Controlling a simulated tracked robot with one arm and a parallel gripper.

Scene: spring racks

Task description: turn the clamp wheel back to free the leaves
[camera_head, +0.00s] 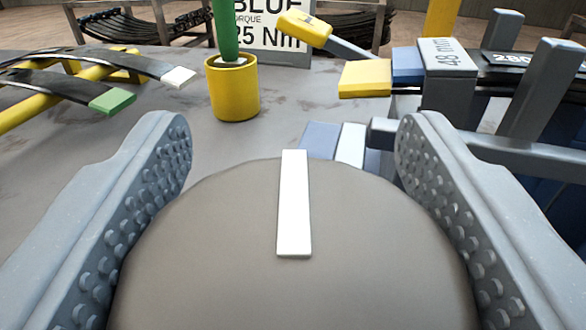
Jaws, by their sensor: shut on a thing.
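A large grey-brown round wheel (210,250), which I take to be the clamp wheel, fills the bottom middle. A white stripe (294,205) on it runs almost straight up and down in the picture. My gripper (293,128) has one studded finger on each side of the wheel and is shut on it. At right is a grey clamp block marked 48 mm (447,60), with grey bars and posts around it. A dark leaf (520,57) with a label lies by this block. Blue and yellow blocks sit at its left. The wheel hides what is below it.
A yellow cup (234,92) holds a green handle (225,30). Dark curved strips with green (112,101) and white (179,77) ends rest on a yellow frame at left. A torque sign (268,40) and a yellow-headed tool (305,28) are behind. Grey tabletop lies bare around the cup.

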